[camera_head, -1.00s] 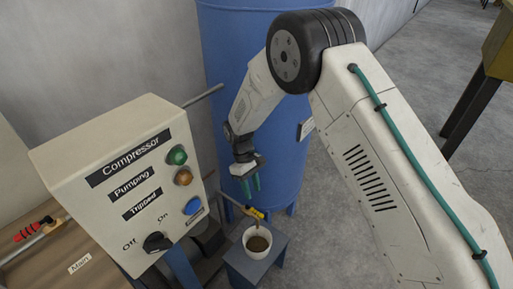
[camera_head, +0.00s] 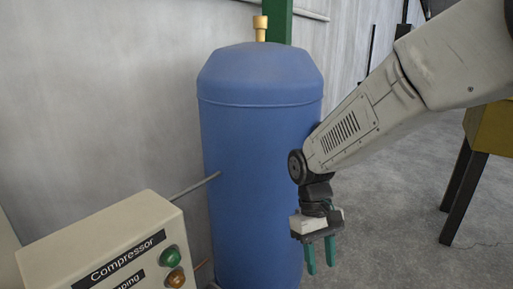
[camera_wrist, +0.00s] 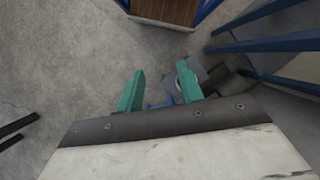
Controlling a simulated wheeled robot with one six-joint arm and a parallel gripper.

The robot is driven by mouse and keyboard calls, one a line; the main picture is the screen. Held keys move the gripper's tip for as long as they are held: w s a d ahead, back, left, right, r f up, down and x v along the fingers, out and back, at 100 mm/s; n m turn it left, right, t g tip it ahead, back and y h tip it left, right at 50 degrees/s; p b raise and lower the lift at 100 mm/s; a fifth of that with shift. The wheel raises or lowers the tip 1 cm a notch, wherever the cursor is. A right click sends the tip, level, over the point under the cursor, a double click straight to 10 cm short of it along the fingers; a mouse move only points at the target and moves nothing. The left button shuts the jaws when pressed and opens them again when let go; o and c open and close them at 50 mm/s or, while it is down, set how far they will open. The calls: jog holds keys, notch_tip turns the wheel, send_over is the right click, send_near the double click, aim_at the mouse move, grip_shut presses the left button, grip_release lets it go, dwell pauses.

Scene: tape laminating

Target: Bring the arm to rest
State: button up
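My gripper (camera_head: 321,254) hangs pointing down in the head view, in front of the right side of the blue tank. Its two green fingers are apart with nothing between them. The cup is partly hidden by the right finger. My arm reaches in from the upper right of the head view.
The blue tank (camera_head: 258,150) stands upright left of my gripper. The compressor control box (camera_head: 110,245) is at lower left, with a thin rod (camera_head: 195,186) behind it. A yellow table with dark legs (camera_head: 490,130) stands at right. Grey floor (camera_head: 390,230) is open between.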

jog(key=s+d+r+m+t, duration=0.2)
jog(key=s+d+r, duration=0.4)
jog(key=s, duration=0.2)
jog(key=s+d+r+m+t+y, duration=0.1)
jog(key=s+d+r+m+t, duration=0.1)
jog(key=s+d+r, duration=0.4)
jog(key=s+t, duration=0.1)
jog(key=s, duration=0.1)
jog(key=shift+s+d+r+m+t, duration=0.3)
jog(key=shift+s+r+m, duration=0.05)
jog(key=shift+s+m, duration=0.05)
